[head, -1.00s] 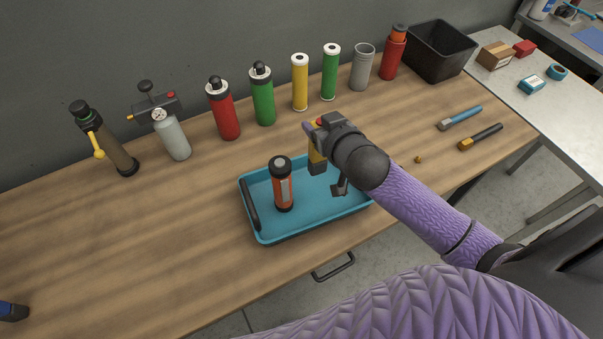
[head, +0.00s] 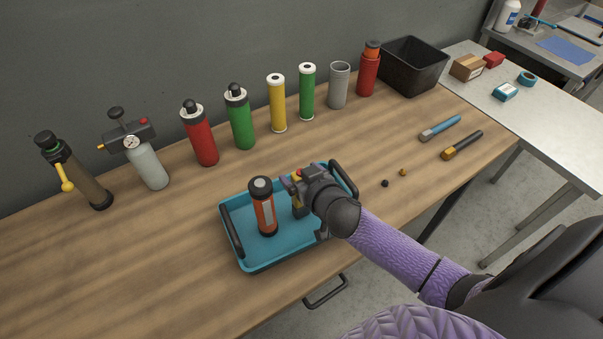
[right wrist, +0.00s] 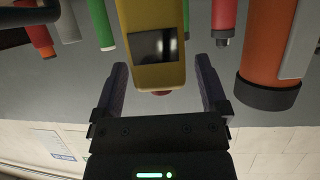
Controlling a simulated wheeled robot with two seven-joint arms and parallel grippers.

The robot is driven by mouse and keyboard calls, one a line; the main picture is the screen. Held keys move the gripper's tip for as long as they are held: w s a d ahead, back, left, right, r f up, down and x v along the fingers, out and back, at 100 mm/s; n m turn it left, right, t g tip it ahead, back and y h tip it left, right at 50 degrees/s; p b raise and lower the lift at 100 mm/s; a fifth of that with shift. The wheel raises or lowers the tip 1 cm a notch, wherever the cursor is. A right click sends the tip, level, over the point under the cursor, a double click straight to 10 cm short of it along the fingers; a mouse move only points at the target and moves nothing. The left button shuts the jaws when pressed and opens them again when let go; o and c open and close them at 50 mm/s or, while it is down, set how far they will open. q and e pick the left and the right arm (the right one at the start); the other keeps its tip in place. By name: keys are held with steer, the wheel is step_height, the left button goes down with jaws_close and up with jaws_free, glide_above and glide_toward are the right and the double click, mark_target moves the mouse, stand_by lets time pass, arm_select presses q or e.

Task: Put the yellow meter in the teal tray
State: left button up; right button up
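The yellow meter (head: 297,209) is in the teal tray (head: 250,265), beside an orange flashlight-like cylinder (head: 264,212) with black ends. In the right wrist view, the meter (right wrist: 156,78), with a dark screen, lies between the two fingers (right wrist: 160,66). Gaps show on both sides, so the fingers are open and apart from it. The meter's base is hidden, but it looks upright on the tray floor. My left gripper is out of view.
Behind the tray stand red (head: 198,135), green (head: 239,120) and yellow (head: 277,105) cylinders and others in a row. A black bin (head: 413,68) is at the back right. Two small caps (head: 403,172) and two brush-like tools (head: 440,128) lie right. The table's left front is clear.

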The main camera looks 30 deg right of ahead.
steer(key=shift+s+r, duration=0.1)
steer(key=shift+r, duration=0.2)
steer(key=p+v, duration=0.2)
steer(key=v, duration=0.9)
steer(key=shift+s, duration=0.35)
steer(key=shift+r, duration=0.15)
